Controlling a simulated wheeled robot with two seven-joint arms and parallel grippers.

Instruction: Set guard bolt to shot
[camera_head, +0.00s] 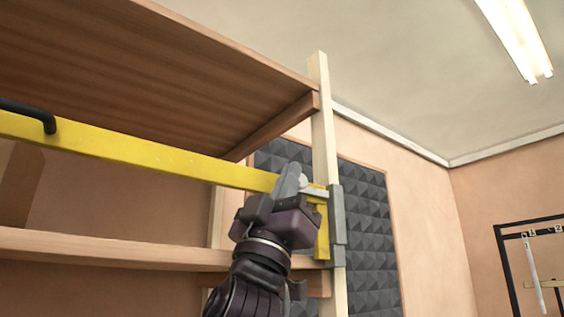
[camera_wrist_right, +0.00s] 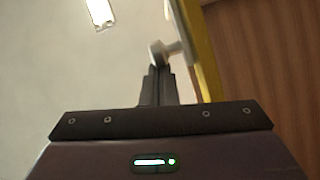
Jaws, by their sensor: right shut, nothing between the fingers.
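A yellow guard bar (camera_head: 150,152) spans the front of the wooden shelf, with a yellow upright plate (camera_head: 322,236) at its right end. The pale metal guard bolt (camera_head: 316,192) sits at that end, reaching toward a grey keeper (camera_head: 338,215) on the post. I cannot tell whether its tip is inside. My right gripper (camera_head: 289,180) is shut and empty, its fingertips just left of the bolt's knob. In the right wrist view the knob (camera_wrist_right: 157,53) is just past the closed fingertips (camera_wrist_right: 158,72); contact is unclear. My left gripper is not in view.
A black handle (camera_head: 30,113) stands out from the bar at left. The upper shelf (camera_head: 150,65) overhangs the bar, and a lower shelf edge (camera_head: 110,246) runs beneath. A pale wooden post (camera_head: 321,120) rises at right. A black rack (camera_head: 530,255) stands far right, with open room between.

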